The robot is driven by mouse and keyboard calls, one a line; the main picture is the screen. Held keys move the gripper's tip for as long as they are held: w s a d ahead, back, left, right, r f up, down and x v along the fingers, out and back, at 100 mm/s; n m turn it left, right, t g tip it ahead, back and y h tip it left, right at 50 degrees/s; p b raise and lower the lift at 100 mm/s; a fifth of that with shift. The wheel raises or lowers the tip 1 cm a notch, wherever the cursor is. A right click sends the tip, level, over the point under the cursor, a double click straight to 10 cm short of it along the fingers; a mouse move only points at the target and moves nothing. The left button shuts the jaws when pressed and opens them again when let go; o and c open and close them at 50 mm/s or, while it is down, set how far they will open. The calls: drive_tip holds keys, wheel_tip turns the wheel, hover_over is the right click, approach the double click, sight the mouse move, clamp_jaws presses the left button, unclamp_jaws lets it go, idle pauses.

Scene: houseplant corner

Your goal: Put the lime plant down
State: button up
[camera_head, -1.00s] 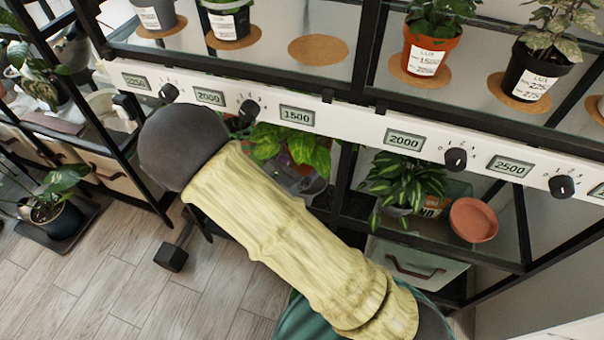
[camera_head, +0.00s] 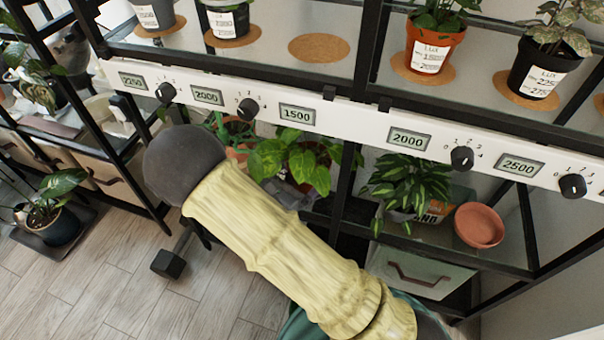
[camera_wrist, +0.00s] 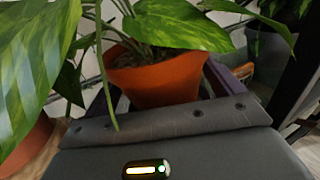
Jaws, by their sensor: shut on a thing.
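The lime plant has broad yellow-green leaves (camera_head: 318,170) and shows in the head view below the white rail, beyond my arm. In the wrist view its orange pot (camera_wrist: 158,82) sits between the fingers of my gripper (camera_wrist: 165,76), which is shut on it. The pot looks upright. In the head view my gripper (camera_head: 287,196) is mostly hidden by my yellow-sleeved arm and the leaves. I cannot tell whether the pot's base touches a surface.
A terracotta pot (camera_wrist: 24,148) stands close on the left; its plant (camera_head: 232,128) also shows in the head view. To the right are a leafy plant (camera_head: 408,183) and an empty terracotta dish (camera_head: 479,225). An empty cork mat (camera_head: 319,48) lies on the upper shelf.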

drive_tip(key=shift+f, duration=0.35)
drive_tip(key=o, duration=0.9)
drive_tip(key=shift+r, duration=0.1)
drive_tip(key=shift+r, duration=0.3)
drive_tip(key=p+v, duration=0.4)
drive_tip(key=v, duration=0.8)
drive_tip(key=shift+a+f, duration=0.1)
